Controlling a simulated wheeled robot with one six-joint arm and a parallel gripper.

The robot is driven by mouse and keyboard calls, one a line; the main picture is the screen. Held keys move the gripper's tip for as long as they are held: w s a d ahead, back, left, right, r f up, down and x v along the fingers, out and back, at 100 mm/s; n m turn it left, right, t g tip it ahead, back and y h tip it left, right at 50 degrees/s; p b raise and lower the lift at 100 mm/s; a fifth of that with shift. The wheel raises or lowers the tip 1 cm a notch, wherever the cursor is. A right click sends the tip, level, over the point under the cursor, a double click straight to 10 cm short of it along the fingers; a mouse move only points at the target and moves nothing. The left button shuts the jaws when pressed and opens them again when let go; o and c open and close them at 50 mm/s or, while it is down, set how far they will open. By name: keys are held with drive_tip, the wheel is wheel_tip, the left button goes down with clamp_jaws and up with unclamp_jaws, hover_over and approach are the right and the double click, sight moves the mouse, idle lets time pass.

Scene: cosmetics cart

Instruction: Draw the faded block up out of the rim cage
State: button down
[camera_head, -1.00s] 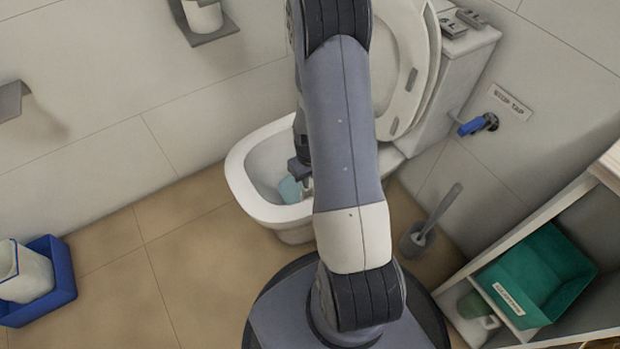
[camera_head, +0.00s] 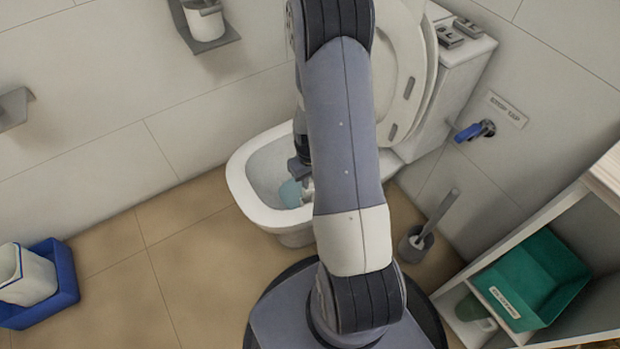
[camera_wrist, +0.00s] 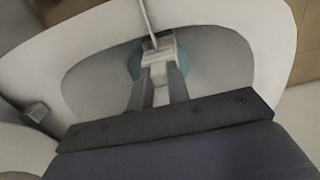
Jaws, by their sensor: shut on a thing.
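My gripper (camera_head: 302,178) reaches down into the open toilet bowl (camera_head: 240,183), partly hidden behind my arm. In the wrist view my gripper (camera_wrist: 160,72) has its two fingers close together on a small pale block (camera_wrist: 159,52). A whitish cage (camera_wrist: 167,43) shows around the fingertips, and a thin pale strap (camera_wrist: 147,18) runs from it up toward the bowl's rim. The block and cage are close in colour, so their border and how deep the block sits are unclear. Light blue water (camera_head: 290,193) lies below them.
The raised seat and lid (camera_head: 408,75) lean on the cistern. A blue-handled stop tap (camera_head: 472,131) is on the wall. A toilet brush (camera_head: 425,235) stands right of the bowl. A shelf with a green bin (camera_head: 535,278) is at right, a blue tray (camera_head: 62,292) at left.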

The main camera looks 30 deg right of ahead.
drive_tip(key=shift+r+p, duration=2.8)
drive_tip(key=shift+r, duration=1.15)
drive_tip(key=w+a+r+p, duration=0.1)
drive_tip(key=w+a+r, duration=0.3)
drive_tip(key=a+r, duration=0.3)
drive_tip(key=w+a+r, duration=0.5)
drive_tip(key=r, duration=0.4)
wheel_tip(320, 180, up, 9)
drive_tip(key=s+p, duration=0.2)
drive_tip(key=p, duration=1.7)
drive_tip(key=shift+s+d, duration=0.15)
